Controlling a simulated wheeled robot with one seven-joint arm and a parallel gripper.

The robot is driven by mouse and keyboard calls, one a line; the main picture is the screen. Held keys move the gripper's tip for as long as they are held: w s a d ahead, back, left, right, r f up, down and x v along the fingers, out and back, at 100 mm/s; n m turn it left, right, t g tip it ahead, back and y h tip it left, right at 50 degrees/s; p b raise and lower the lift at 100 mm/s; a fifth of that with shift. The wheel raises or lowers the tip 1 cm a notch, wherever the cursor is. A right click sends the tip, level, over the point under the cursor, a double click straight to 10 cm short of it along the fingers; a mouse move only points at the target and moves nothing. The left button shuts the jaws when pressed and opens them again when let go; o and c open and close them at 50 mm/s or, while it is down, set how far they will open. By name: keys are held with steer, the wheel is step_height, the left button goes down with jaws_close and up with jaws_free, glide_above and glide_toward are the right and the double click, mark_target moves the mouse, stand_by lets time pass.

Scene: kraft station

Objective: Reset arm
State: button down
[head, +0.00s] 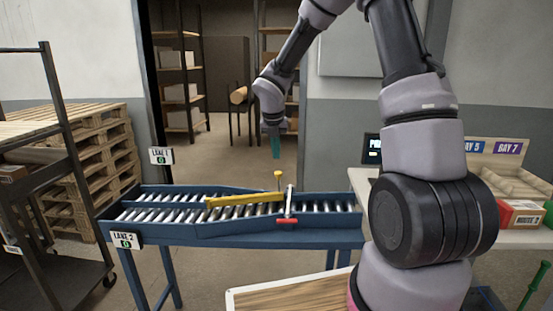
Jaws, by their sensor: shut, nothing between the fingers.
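My arm rises from the right front of the head view, bends over at the top and hangs down in the middle. My gripper (275,148) points down, with its teal fingers together and nothing held. It shows in front of the open doorway, above the far side of the blue roller conveyor (210,229) and apart from it. The upper elbow of the arm is cut off by the top edge of the picture.
A yellow diverter bar (245,199) and a red-handled lever (287,221) sit on the conveyor. Pallets (88,160) and a dark rack (60,130) stand left. A bench (525,238) with bins is right. A wooden top (290,296) is in front.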

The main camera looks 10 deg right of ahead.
steer(key=shift+r, duration=0.1)
steer(key=s+d+r+m+t, duration=0.1)
steer(key=s+d+r+m, duration=0.2)
steer(key=s+r+m, duration=0.5)
steer(key=s+d+r+m, duration=0.3)
steer(key=s+r+m, duration=0.3)
steer(key=r+m, duration=0.3)
steer(key=s+r+m+t+y, duration=0.1)
steer(key=s+r+m, duration=0.2)
steer(key=s+m, duration=0.4)
steer(key=s+r+m+t+y, duration=0.2)
steer(key=s+m, duration=0.6)
steer(key=m, duration=0.4)
steer(key=shift+s+a+r+m, duration=0.25)
steer(key=shift+s+r+m, duration=0.05)
steer(key=shift+r, duration=0.2)
